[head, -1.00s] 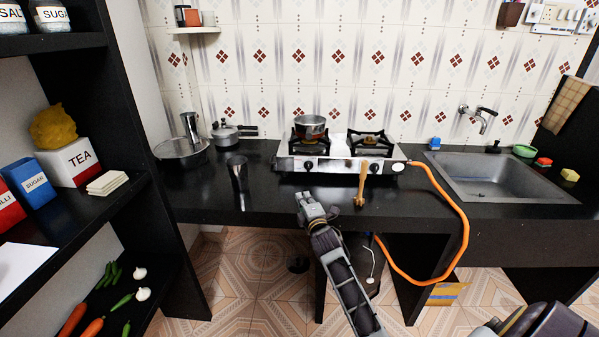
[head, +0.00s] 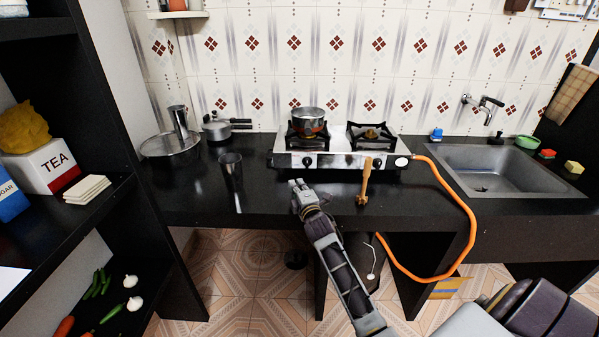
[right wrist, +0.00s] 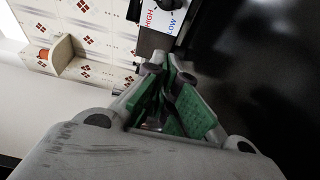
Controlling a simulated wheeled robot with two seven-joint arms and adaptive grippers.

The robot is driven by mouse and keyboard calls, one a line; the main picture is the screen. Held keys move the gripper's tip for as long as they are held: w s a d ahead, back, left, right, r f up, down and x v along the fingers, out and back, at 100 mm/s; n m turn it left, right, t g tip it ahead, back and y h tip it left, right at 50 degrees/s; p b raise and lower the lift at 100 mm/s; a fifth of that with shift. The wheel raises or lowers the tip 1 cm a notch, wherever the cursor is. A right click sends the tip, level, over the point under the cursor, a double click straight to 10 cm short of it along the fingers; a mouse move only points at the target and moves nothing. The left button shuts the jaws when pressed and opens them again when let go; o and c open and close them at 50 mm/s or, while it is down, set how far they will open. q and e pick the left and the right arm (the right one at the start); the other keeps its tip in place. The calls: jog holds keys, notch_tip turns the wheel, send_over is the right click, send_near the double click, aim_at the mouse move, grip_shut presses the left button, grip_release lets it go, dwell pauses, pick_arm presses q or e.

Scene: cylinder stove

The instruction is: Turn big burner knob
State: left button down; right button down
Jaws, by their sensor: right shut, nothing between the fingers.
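The two-burner stove (head: 334,160) stands on the black counter, with dark knobs on its white front panel. The left knob (head: 308,161) sits below the burner with the pot; the right knob (head: 377,162) is partly hidden behind a wooden tool. I cannot tell which burner is the big one. My right gripper (head: 300,186) is shut and empty, near the counter's front edge, below and in front of the left knob, apart from it. In the right wrist view its green-padded fingers (right wrist: 170,72) are together, and a HIGH/LOW label (right wrist: 160,15) shows beyond them. My left gripper is not in view.
A wooden tool (head: 365,184) stands upright before the stove. A steel pot (head: 307,118) sits on the left burner. A steel tumbler (head: 232,171) stands to the left. An orange hose (head: 469,220) hangs at the right. Counter between tumbler and wooden tool is mostly clear.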

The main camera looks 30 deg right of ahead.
aim_at(307, 163)
jog(key=shift+w+d, duration=0.2)
jog(key=shift+w, duration=0.5)
jog(key=shift+x, duration=1.3)
jog(key=shift+b+x, duration=0.35)
jog(key=shift+x, duration=1.85)
jog(key=shift+w+d, duration=0.15)
jog(key=shift+w, duration=0.6)
jog(key=shift+d, duration=0.15)
jog(key=shift+s+d, duration=0.4)
jog(key=shift+d, duration=0.2)
jog(key=shift+s+d, duration=0.35)
jog(key=shift+d, duration=0.2)
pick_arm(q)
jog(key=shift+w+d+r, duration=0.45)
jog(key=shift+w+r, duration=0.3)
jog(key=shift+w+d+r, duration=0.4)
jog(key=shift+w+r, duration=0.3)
pick_arm(e)
jog(key=shift+s+d, duration=0.25)
jog(key=shift+d, duration=0.15)
